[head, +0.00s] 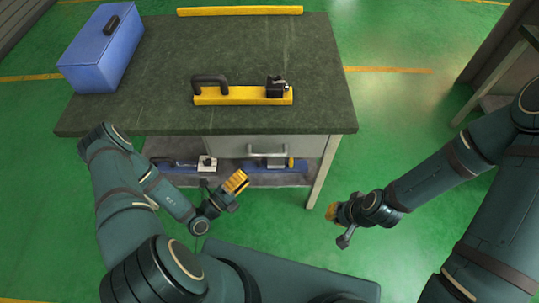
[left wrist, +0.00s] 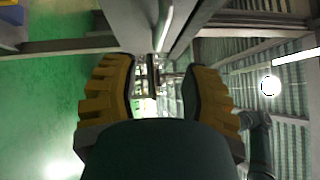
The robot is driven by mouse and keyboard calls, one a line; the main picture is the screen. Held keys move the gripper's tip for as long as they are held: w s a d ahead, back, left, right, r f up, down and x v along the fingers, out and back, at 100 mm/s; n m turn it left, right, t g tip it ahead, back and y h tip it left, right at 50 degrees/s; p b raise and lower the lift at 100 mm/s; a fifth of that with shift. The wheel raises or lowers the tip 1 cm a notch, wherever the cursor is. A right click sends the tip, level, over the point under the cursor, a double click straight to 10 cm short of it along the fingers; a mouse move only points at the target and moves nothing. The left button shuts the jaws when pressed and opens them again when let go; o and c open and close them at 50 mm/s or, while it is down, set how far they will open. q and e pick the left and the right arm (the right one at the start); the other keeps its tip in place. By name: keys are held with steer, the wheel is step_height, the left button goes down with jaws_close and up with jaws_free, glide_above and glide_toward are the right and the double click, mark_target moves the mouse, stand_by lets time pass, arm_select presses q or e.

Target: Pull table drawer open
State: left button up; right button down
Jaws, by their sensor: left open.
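The table (head: 150,118) has a dark top and a pale grey drawer (head: 232,147) under its front edge, with a metal bar handle (head: 267,151). The drawer front looks flush with the frame. My left gripper (head: 236,182) is in front of the table, below and left of the handle, apart from it in the head view. In the left wrist view its yellow ridged fingers (left wrist: 160,92) are spread, with no object clearly held between them. Grey metal parts show beyond them. My right gripper (head: 333,212) hangs right of the table; its finger opening is unclear.
A blue box (head: 103,52) stands on the table's back left. A yellow tool (head: 235,96) with black fittings lies mid-table, and a yellow bar (head: 240,11) lies at the back edge. A lower shelf (head: 190,179) holds several items. Green floor (head: 420,110) is clear at right.

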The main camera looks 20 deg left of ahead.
mark_target(268, 154)
arm_select(q)
steer(key=b+x, duration=0.1)
steer(key=x, duration=1)
steer(key=shift+w+d, duration=0.1)
steer(key=shift+d, duration=0.05)
jaws_close()
